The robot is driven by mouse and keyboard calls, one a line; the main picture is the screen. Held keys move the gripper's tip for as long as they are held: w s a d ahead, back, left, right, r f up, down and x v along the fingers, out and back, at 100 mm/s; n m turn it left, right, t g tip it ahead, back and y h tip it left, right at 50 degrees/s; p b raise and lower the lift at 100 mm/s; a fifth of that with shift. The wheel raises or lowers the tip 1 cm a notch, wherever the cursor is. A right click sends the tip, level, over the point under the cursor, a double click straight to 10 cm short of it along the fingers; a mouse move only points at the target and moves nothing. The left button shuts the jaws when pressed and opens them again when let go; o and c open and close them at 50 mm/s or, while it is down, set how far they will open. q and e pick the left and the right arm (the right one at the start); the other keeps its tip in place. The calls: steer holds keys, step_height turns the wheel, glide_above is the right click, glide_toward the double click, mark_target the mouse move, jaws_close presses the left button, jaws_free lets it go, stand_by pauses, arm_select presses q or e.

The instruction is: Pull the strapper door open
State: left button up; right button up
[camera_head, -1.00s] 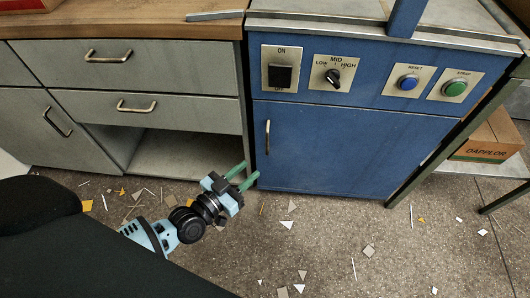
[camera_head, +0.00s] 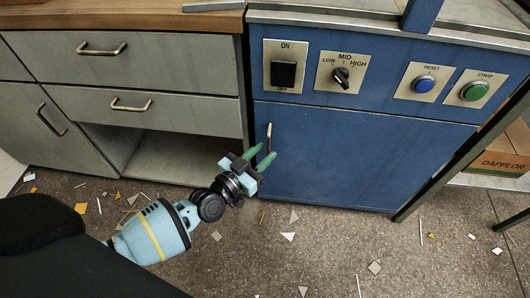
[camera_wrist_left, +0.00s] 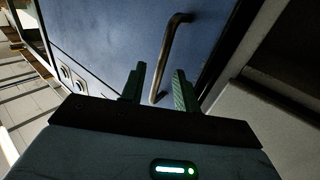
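The strapper door (camera_head: 350,160) is a blue panel on the front of the blue machine, and it looks shut. Its handle (camera_head: 269,138) is a vertical metal bar near the door's left edge. My left gripper (camera_head: 268,154) has green fingers, spread apart, just at the handle's lower end. In the left wrist view the handle (camera_wrist_left: 172,50) rises ahead, its lower end between the lines of the two fingers (camera_wrist_left: 157,85). I cannot tell whether a finger touches it. My right gripper is not in view.
Above the door are a black switch (camera_head: 283,74), a speed knob (camera_head: 341,76), a blue button (camera_head: 423,84) and a green button (camera_head: 474,91). Grey drawers (camera_head: 150,110) stand at the left. Scraps litter the floor (camera_head: 320,240). A cardboard box (camera_head: 500,155) sits at the right.

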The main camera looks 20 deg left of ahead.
arm_select(q)
steer(key=shift+w+d, duration=0.15)
steer(key=shift+w, duration=0.4)
jaws_close()
